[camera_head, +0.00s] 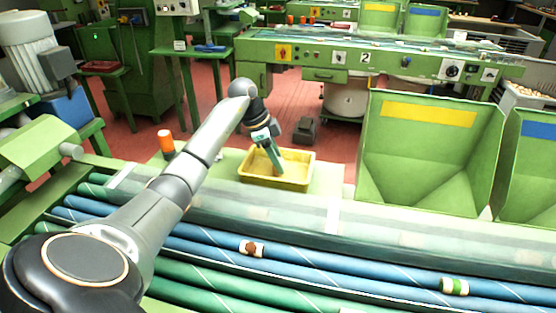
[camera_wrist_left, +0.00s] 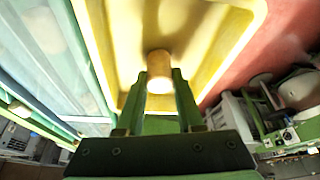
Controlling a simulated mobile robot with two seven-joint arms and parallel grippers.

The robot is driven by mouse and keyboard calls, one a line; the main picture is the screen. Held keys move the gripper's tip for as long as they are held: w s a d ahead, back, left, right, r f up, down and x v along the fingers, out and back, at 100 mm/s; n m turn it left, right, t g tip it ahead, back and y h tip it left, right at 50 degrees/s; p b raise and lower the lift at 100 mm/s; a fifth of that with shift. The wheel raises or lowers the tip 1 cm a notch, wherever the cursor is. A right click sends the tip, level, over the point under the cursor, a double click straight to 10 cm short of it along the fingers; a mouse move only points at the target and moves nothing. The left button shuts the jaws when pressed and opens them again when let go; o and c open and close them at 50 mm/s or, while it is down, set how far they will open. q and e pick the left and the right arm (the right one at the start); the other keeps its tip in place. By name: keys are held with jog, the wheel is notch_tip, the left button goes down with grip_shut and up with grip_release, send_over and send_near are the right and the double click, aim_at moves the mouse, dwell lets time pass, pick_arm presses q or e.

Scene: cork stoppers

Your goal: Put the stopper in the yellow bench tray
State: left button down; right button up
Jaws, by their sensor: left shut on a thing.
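My left gripper (camera_head: 277,165) reaches over the yellow bench tray (camera_head: 246,180). In the left wrist view the fingers of the left gripper (camera_wrist_left: 159,88) are shut on a tan cork stopper (camera_wrist_left: 159,64), which sits between their tips. The yellow tray (camera_wrist_left: 235,45) fills the view behind the stopper, so the stopper is over the tray's inside. Whether it touches the tray floor I cannot tell. In the head view the held stopper is too small to make out. My right gripper is not in view.
On the blue rollers lie a cork piece with a brown middle (camera_head: 251,248) and one with a green band (camera_head: 454,286). A clear guard (camera_head: 270,215) runs along the bench in front of the tray. A green bin with a yellow label (camera_head: 430,150) stands right; an orange-topped post (camera_head: 166,142) stands left.

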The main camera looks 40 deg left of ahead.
pick_arm(q)
jog(key=shift+f, duration=0.1)
jog(key=c, duration=0.5)
grip_release()
jog(key=shift+c, duration=0.2)
jog(key=v, duration=1.2)
jog(key=shift+p, duration=0.3)
